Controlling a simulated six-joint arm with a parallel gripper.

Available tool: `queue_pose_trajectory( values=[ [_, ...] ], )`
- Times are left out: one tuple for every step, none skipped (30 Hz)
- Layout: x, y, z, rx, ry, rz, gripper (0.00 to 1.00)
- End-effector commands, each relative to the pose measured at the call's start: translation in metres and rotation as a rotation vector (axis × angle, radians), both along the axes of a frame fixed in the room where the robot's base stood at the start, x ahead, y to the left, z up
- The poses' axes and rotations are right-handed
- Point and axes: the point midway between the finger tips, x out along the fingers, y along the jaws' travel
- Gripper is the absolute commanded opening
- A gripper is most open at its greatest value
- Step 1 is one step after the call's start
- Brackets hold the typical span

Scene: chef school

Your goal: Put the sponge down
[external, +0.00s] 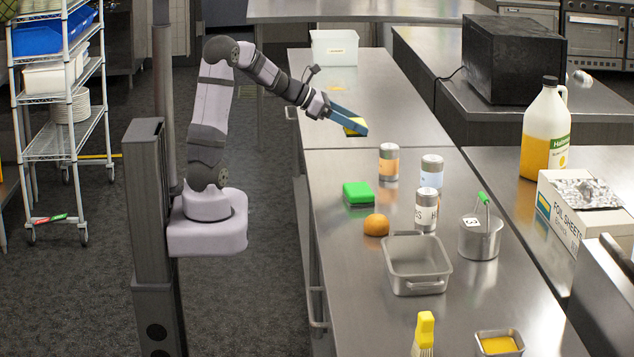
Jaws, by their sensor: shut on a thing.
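Part of the sponge is hidden behind the fingers. It is held over the steel counter (330,215), behind the shaker cans. How high it is above the counter I cannot tell exactly. A green block, perhaps another sponge (358,193), lies on the counter nearer the camera.
Shaker cans (389,163), an orange (376,225), a square metal pan (417,264) and a steel pot with a green handle (480,238) stand on the near counter. A white bin (334,48) stands at the far end. The counter's far stretch is mostly clear.

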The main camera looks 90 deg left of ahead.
Motion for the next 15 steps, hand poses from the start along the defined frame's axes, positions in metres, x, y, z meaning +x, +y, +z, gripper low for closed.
queue_pose_trajectory(
  values=[
    [0.000, 0.000, 0.004, 0.002, -0.001, -0.001, 0.41],
    [0.000, 0.000, 0.006, 0.002, -0.001, -0.001, 0.41],
    [0.000, 0.000, 0.007, 0.001, 0.000, 0.000, 0.41],
    [0.000, 0.000, 0.007, 0.001, 0.000, 0.000, 0.41],
    [0.000, 0.000, 0.008, 0.001, 0.000, 0.000, 0.41],
    [0.000, 0.000, 0.009, 0.001, 0.000, 0.000, 0.41],
    [0.000, 0.000, 0.010, 0.000, 0.000, -0.001, 0.41],
    [0.000, 0.000, 0.012, 0.000, 0.000, -0.001, 0.41],
    [0.000, 0.000, 0.014, 0.000, 0.000, -0.001, 0.41],
    [0.000, 0.000, 0.017, 0.001, 0.000, 0.000, 0.41],
    [0.000, 0.000, 0.020, 0.001, 0.000, 0.000, 0.41],
    [0.000, 0.000, 0.024, 0.001, 0.000, 0.000, 0.41],
    [0.000, 0.000, 0.028, 0.001, 0.000, 0.000, 0.41],
    [0.000, 0.000, 0.032, 0.001, 0.000, 0.000, 0.41],
    [0.000, 0.000, 0.038, 0.001, 0.000, 0.000, 0.41]
  ],
)
